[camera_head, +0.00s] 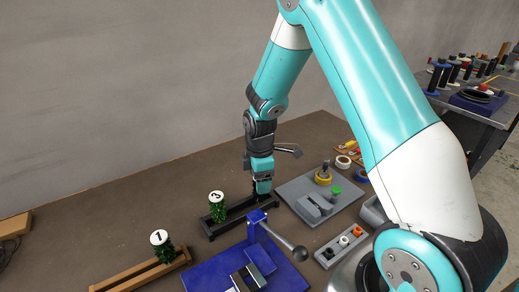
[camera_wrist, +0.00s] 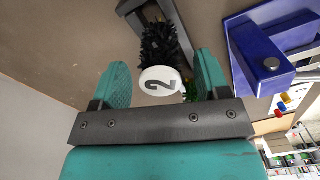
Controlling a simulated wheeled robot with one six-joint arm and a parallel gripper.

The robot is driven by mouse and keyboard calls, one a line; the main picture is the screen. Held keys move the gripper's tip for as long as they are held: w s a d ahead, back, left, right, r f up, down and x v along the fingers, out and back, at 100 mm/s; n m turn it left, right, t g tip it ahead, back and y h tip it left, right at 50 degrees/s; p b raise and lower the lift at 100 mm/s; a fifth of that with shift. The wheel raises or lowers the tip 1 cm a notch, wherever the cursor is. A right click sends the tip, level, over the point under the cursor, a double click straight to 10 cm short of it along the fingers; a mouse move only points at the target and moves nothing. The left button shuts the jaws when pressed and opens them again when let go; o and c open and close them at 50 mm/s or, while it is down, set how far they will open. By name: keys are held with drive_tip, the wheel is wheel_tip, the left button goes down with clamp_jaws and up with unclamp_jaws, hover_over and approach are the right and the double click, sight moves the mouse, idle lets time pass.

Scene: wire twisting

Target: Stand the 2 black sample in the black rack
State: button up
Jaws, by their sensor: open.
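The 2 black sample (camera_wrist: 158,65) has dark bristles and a white cap marked 2. In the wrist view it lies between the two fingers of my gripper (camera_wrist: 162,85), which are open with a gap on each side of the cap. Its bristled end points to the black rack (camera_wrist: 128,6), and I cannot tell how deep it sits. In the head view my gripper (camera_head: 262,190) is over the right part of the black rack (camera_head: 212,235), and the sample is mostly hidden there. A green sample (camera_head: 217,208) marked 3 stands in the rack's left part.
A wooden rack (camera_head: 115,284) at the front left holds a green sample (camera_head: 163,250) marked 1. A blue fixture with a lever (camera_head: 262,262) stands just in front of the black rack. A grey plate (camera_head: 300,187) with tools lies to the right.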

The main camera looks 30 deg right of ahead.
wheel_tip(320, 180, up, 14)
drive_tip(key=shift+b, duration=0.35)
drive_tip(key=s+a+r+m+y, duration=0.2)
drive_tip(key=s+a+r+m, duration=0.1)
drive_tip(key=s+a, duration=0.5)
drive_tip(key=s+a+r+m+y, duration=0.2)
drive_tip(key=s+a+r+m, duration=0.2)
drive_tip(key=s+a, duration=0.5)
drive_tip(key=s, duration=0.6)
drive_tip(key=shift+s+a+r, duration=0.15)
drive_tip(key=shift+s+a, duration=0.1)
drive_tip(key=shift+s, duration=0.05)
